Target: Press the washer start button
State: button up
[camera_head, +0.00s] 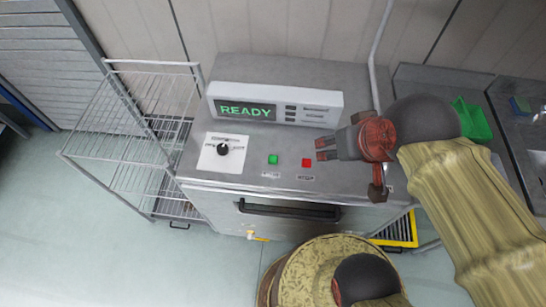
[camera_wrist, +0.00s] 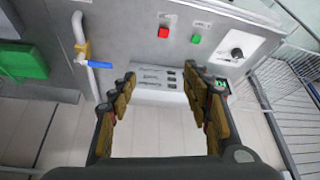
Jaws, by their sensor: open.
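The washer (camera_head: 225,175) is a grey metal unit with a raised display panel (camera_head: 300,105) that reads "READY" in green. On its top face sit a green button (camera_head: 273,159), a red button (camera_head: 307,163) to its right, and a black dial (camera_head: 223,149) on a white plate to the left. My gripper (camera_head: 325,149) is above the washer top, just right of and close to the red button. In the wrist view my gripper (camera_wrist: 165,95) is open and empty, with the red button (camera_wrist: 163,32) and green button (camera_wrist: 196,39) beyond the fingers. The small labels are unreadable.
A wire rack (camera_head: 125,130) stands left of the washer. A pipe with a blue-handled valve (camera_wrist: 95,64) is beside it in the wrist view. A green bin (camera_head: 472,119) lies on the right counter. A black handle (camera_head: 288,210) crosses the front. Floor at lower left is clear.

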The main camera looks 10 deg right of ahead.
jog(key=shift+c, duration=1.1)
